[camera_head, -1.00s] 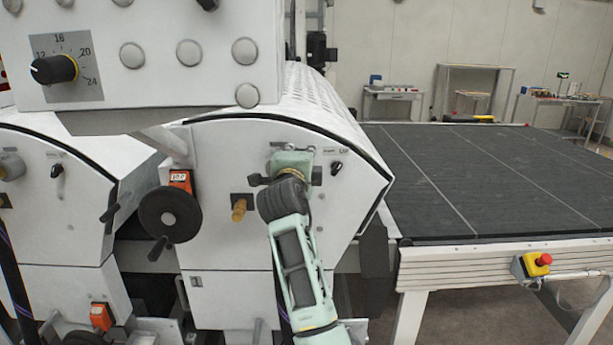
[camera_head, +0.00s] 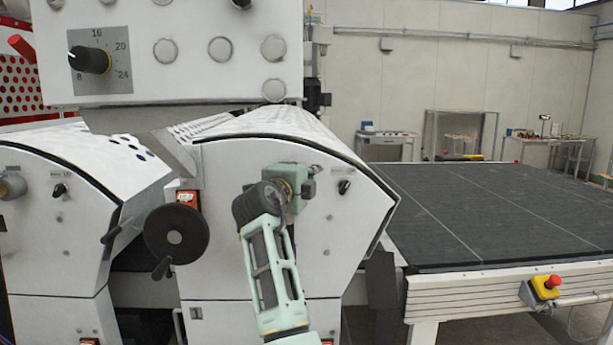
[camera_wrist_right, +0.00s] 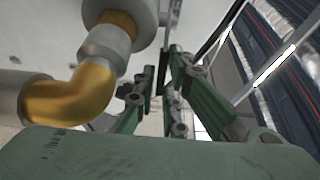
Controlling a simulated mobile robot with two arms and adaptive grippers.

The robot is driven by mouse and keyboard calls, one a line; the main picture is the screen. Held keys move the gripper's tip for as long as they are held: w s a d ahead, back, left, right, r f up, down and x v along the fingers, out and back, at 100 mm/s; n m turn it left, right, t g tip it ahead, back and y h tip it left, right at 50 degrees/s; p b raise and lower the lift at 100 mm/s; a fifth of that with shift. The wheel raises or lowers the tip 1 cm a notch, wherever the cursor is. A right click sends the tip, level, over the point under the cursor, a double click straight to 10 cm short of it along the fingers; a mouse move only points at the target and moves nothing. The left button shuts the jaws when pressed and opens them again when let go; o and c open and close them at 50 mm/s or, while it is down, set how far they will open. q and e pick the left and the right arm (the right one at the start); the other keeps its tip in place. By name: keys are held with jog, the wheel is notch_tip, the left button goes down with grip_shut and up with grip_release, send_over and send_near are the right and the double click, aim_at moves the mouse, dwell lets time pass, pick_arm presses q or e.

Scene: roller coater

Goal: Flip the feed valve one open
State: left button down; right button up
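The coater's white side panel (camera_head: 345,235) fills the middle of the head view. My right gripper (camera_head: 308,178) is against or just in front of it, left of a small black knob (camera_head: 344,187). The gripper and forearm hide the brass fitting on the panel. In the right wrist view, a brass elbow (camera_wrist_right: 72,95) with a grey metal collar (camera_wrist_right: 103,45) is left of my right gripper (camera_wrist_right: 164,72). The two fingers lean towards each other with a dark narrow shape between their tips. Whether they grip it is unclear. No valve lever is clearly visible. My left gripper is not in view.
A black handwheel (camera_head: 176,233) stands out left of my arm. Above is a control panel with a black dial (camera_head: 90,60). A dark conveyor bed (camera_head: 500,212) with a yellow-red emergency stop (camera_head: 545,287) extends to the right.

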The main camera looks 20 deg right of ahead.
jog(key=o, duration=0.4)
jog(key=shift+c, duration=0.2)
jog(key=v, duration=0.7)
jog(key=shift+s+a, duration=0.2)
jog(key=shift+a, duration=0.05)
jog(key=shift+c, duration=0.2)
